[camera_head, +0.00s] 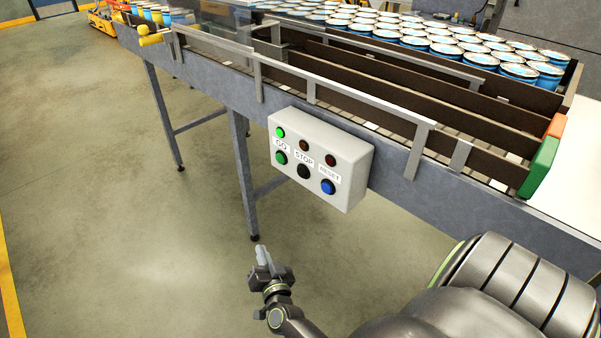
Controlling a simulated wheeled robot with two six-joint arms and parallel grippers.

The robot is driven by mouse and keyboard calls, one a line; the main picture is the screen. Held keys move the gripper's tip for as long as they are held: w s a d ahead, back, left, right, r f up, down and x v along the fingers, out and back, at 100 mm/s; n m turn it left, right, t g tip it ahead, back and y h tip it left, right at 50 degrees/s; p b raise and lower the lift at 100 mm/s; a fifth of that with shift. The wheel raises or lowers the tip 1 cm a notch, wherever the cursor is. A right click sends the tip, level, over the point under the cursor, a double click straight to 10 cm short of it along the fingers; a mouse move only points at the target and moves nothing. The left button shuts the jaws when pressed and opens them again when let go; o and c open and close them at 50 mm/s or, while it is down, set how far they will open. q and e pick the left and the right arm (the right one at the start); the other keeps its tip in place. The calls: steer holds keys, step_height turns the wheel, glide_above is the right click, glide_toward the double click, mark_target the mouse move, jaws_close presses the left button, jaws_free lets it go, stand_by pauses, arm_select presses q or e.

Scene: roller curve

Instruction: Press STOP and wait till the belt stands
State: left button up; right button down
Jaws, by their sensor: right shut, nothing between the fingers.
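A white control box (349,163) is fixed to the near side of the conveyor frame. It has a green GO button (281,157), a black STOP button (303,171) and a blue RESET button (327,187). A green lamp (280,133) above GO is lit; the two reddish lamps beside it look dark. My right gripper (263,254) is shut and empty, below and in front of the box, apart from it and pointing up. My left gripper is not in view.
The conveyor (400,110) has dark lane dividers and a grey guard rail (340,90). Many blue cans (440,47) stand at the back. A green block (540,167) and an orange block (556,125) sit at the right end. Open floor (130,240) lies at left.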

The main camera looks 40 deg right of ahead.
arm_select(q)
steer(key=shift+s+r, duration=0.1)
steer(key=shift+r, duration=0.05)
arm_select(e)
steer(key=d+r+m+h, duration=0.1)
steer(key=r+m+h, duration=0.2)
steer(key=r+m, duration=0.2)
steer(key=w+d+r+m+g+h, duration=0.1)
steer(key=r+m+h, duration=0.3)
steer(key=r, duration=0.8)
steer(key=shift+d+m+h, duration=0.3)
steer(key=shift+d+m, duration=0.1)
steer(key=shift+d, duration=0.4)
steer(key=shift+w+f, duration=0.1)
